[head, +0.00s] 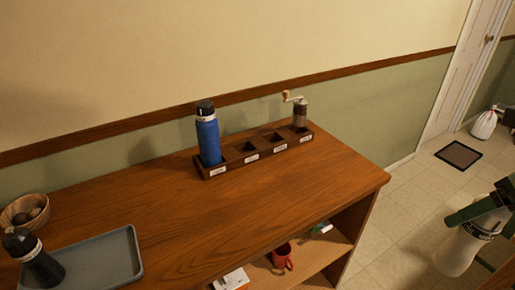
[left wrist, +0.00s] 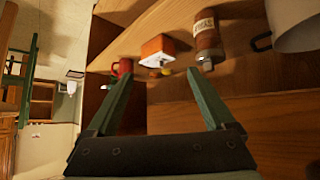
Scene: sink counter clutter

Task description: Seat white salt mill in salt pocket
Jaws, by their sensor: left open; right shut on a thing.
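The white salt mill (head: 456,253) is at the right edge of the head view, with a dark band of lettering near its top. My right gripper (head: 466,235) is shut on it and holds it tilted, out past the counter's right end over the floor. The dark wooden rack (head: 232,171) stands on the counter with a row of labelled pockets. A blue bottle (head: 208,140) fills its left pocket and a hand grinder (head: 299,114) its right one. The middle pockets (head: 265,142) look empty; their labels are too small to read. My left gripper (left wrist: 158,76) is open and empty, facing the shelf.
A grey tray (head: 112,270) with a black mill (head: 36,262) and a wooden bowl (head: 25,211) are at the counter's left. The shelf below holds a red mug (head: 282,257) and a labelled jar (left wrist: 206,35). The counter before the rack is clear.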

